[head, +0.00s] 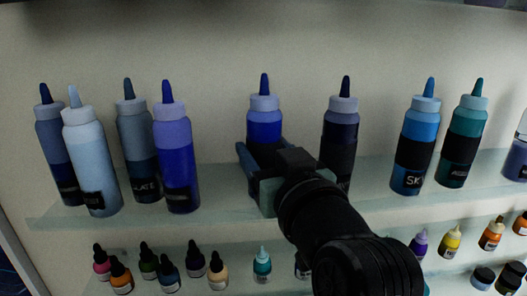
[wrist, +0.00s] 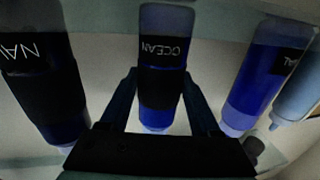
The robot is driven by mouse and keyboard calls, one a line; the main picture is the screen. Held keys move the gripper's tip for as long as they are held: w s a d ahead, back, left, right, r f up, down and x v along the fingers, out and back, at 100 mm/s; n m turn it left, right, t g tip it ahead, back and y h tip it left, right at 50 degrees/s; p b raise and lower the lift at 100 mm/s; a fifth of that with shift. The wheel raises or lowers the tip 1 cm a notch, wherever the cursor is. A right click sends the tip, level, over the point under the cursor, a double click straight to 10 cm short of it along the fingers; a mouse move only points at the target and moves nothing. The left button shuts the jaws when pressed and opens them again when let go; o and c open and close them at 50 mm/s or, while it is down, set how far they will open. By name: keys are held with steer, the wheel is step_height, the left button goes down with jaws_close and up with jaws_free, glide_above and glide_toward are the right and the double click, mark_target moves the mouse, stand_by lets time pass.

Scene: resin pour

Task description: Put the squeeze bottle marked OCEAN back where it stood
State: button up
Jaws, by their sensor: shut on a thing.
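The squeeze bottle marked OCEAN (head: 264,127) is deep blue with a pale collar, a pointed dark blue tip and a black band. It is upright over the upper shelf (head: 225,206), in the middle of the row. Its label reads OCEAN in the wrist view (wrist: 165,50), where it appears upside down. My gripper (head: 261,168) is shut on it, with one finger on each side; the fingers also show in the wrist view (wrist: 161,95). My gripper hides its lower part in the head view, so I cannot tell if its base touches the shelf.
A dark navy bottle (head: 341,125) stands close to the right, partly behind my arm. A blue-violet bottle (head: 176,150) stands left, with a gap of clear shelf between. A SKY bottle (head: 416,135) and a teal bottle (head: 466,125) stand farther right. Small dropper bottles line the shelf below.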

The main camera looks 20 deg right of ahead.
steer(key=shift+s+d+f, duration=0.1)
steer(key=shift+f, duration=0.05)
steer(key=o, duration=1.1)
steer(key=shift+o, duration=1.2)
steer(key=shift+w, duration=0.2)
